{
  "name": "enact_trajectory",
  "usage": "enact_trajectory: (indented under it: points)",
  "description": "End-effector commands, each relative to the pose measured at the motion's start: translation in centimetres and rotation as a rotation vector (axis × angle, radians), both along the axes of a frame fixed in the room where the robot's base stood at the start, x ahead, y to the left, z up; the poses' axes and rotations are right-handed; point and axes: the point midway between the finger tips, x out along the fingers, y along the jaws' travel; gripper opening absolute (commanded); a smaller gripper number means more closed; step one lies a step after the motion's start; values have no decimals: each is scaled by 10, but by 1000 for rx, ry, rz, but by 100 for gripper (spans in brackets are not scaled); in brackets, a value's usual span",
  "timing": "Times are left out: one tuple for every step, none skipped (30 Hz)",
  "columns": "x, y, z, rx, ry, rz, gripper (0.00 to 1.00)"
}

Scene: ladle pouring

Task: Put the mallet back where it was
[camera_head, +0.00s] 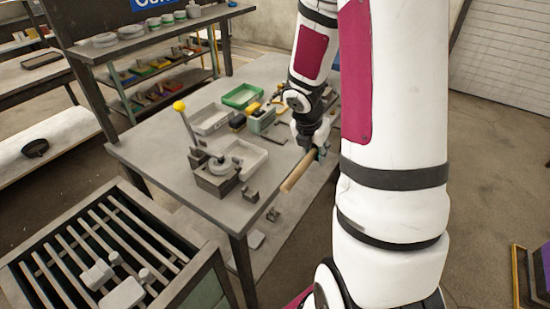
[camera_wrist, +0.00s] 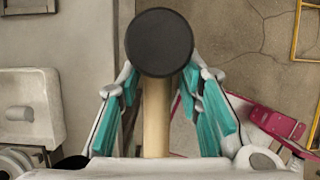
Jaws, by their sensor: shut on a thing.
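The mallet has a black round head (camera_wrist: 160,42) and a pale wooden handle (camera_wrist: 155,115), both clear in the wrist view. In the head view the handle (camera_head: 298,172) sticks out from my gripper (camera_head: 321,150) toward the lower left, past the right edge of the workbench (camera_head: 212,208). My gripper (camera_wrist: 157,108) is shut on the mallet, with its teal finger pads on both sides of the handle. The mallet head cannot be made out in the head view.
On the workbench are a grey tray (camera_head: 249,157), a green-rimmed tray (camera_head: 242,95), a dark block device with a yellow-knobbed lever (camera_head: 179,106) and a small dark block (camera_head: 250,195). A slatted bin (camera_head: 60,245) stands at the lower left. Floor shows right of the bench.

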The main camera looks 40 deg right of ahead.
Motion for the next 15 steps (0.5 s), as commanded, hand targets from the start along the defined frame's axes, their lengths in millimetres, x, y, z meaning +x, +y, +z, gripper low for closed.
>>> enact_trajectory:
  points:
    - [11,7,-1,0,-1,3,0]
    - [16,11,-1,-1,-3,3,0]
    - [23,16,-2,-1,-2,3,0]
    - [28,20,-3,0,-1,3,0]
    - [34,24,-4,0,-2,3,0]
    - [41,29,-4,-1,-1,1,0]
    - [46,33,-5,-1,-1,0,0]
    - [51,37,-5,0,-2,0,0]
    - [58,42,-6,-1,-1,0,0]
    - [63,46,-7,-1,-1,1,0]
    - [68,49,-7,-1,-2,1,0]
    - [73,53,-8,0,-2,-1,0]
    - [76,56,-8,-1,-1,-3,0]
    - [80,58,-9,-1,-1,-3,0]
    - [84,61,-9,-1,-1,-3,0]
